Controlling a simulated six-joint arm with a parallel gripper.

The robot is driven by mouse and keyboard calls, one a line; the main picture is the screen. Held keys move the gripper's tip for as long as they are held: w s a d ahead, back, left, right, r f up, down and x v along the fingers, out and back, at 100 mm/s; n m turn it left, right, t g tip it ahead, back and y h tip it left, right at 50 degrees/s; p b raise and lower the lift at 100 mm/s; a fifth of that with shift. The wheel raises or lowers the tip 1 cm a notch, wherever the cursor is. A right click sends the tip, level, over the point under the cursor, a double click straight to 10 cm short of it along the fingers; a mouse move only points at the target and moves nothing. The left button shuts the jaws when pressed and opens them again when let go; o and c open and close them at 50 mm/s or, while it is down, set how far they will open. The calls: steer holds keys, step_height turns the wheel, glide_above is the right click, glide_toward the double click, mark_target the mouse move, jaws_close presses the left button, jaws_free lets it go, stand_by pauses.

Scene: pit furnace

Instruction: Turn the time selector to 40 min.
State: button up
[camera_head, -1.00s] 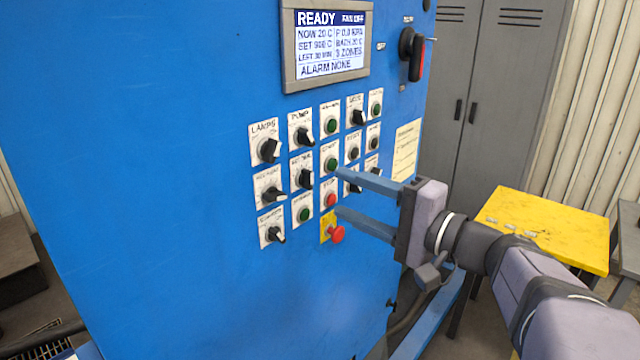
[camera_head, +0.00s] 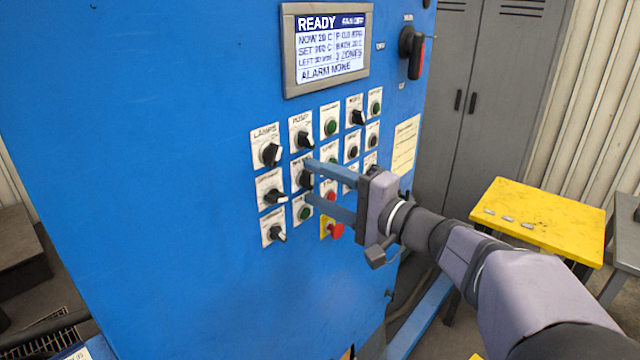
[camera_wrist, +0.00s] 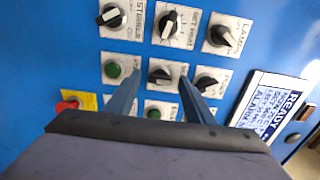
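On the blue panel (camera_head: 190,210), a black selector knob (camera_head: 304,179) sits in the second column, middle row, below the pump knob. It also shows in the wrist view (camera_wrist: 160,77), with a white pointer mark. Its label is too blurred to read, so I cannot tell for sure that it is the time selector. My gripper (camera_head: 309,182) is open, its two blue fingers pointing at the panel either side of this knob. In the wrist view the fingertips (camera_wrist: 159,74) flank it with gaps. I cannot tell how far the tips are from the panel.
A display (camera_head: 328,45) reads READY, apparently LEFT 30 MIN, and ALARM NONE. Close by are the pump knob (camera_head: 301,139), lamps knob (camera_head: 270,154), a left-column knob (camera_head: 273,196), a green button (camera_head: 304,214) and a red emergency button (camera_head: 335,230). A yellow table (camera_head: 550,215) stands right.

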steer(key=c, duration=1)
steer(key=shift+f+m+b, duration=0.1)
steer(key=shift+m+b, duration=0.3)
steer(key=shift+b, duration=0.05)
steer(key=shift+m+b, duration=1.55)
steer(key=shift+m, duration=0.95)
steer(key=o, duration=1)
steer(key=shift+o, duration=0.2)
